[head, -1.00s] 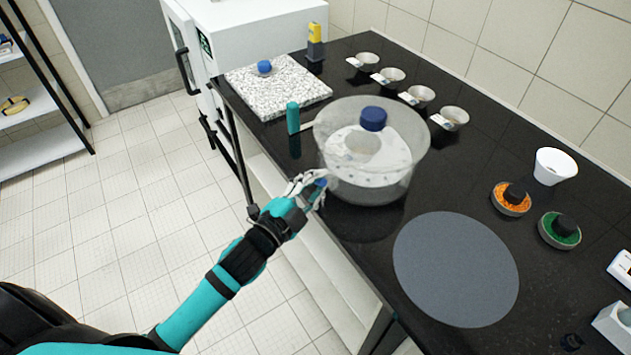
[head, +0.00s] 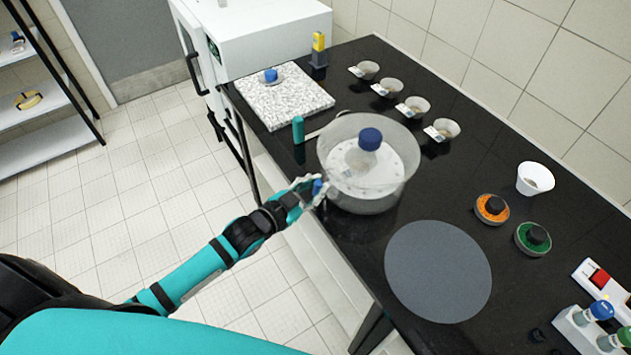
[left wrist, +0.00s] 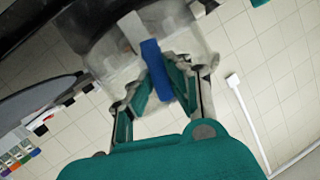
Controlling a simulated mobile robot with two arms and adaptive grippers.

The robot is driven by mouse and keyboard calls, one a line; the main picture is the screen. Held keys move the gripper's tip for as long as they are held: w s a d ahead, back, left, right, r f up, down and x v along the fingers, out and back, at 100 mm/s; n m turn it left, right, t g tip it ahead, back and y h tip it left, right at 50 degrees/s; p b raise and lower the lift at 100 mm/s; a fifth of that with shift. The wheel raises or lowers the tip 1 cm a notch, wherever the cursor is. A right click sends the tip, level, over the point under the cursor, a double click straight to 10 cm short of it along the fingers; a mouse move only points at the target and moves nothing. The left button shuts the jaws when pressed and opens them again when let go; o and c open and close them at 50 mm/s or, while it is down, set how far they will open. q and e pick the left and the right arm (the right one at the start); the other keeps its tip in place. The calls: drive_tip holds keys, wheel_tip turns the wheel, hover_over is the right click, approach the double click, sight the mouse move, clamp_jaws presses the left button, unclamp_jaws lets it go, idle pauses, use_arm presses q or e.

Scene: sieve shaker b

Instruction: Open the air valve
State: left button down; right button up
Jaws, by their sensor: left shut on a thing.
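The air valve appears as a small blue handle (head: 317,187) on the vessel's near left side. My left gripper (head: 308,191) is at that side. In the left wrist view the valve handle (left wrist: 152,62) lies between the fingers of my left gripper (left wrist: 160,84), which is shut on it. The fingers partly hide the handle, and I cannot tell whether the valve is open. My right gripper is not in view.
A grey round mat (head: 438,272) lies on the bench right of the vessel. Several small bowls (head: 412,108) line the back. A tube rack (head: 580,335) is at the lower right.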

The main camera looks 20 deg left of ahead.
use_arm(q)
drive_tip(key=shift+f+n+p, duration=0.1)
drive_tip(key=shift+n+p, duration=0.25)
drive_tip(key=shift+n, duration=0.05)
idle(0.4)
drive_tip(key=c, duration=1.2)
unclamp_jaws()
drive_tip(key=shift+c, duration=0.2)
drive_tip(key=shift+a, duration=0.1)
drive_tip(key=v, duration=1.2)
drive_tip(key=shift+r, duration=0.25)
drive_tip(key=shift+w+a+f, duration=0.1)
drive_tip(key=shift+w+a, duration=0.05)
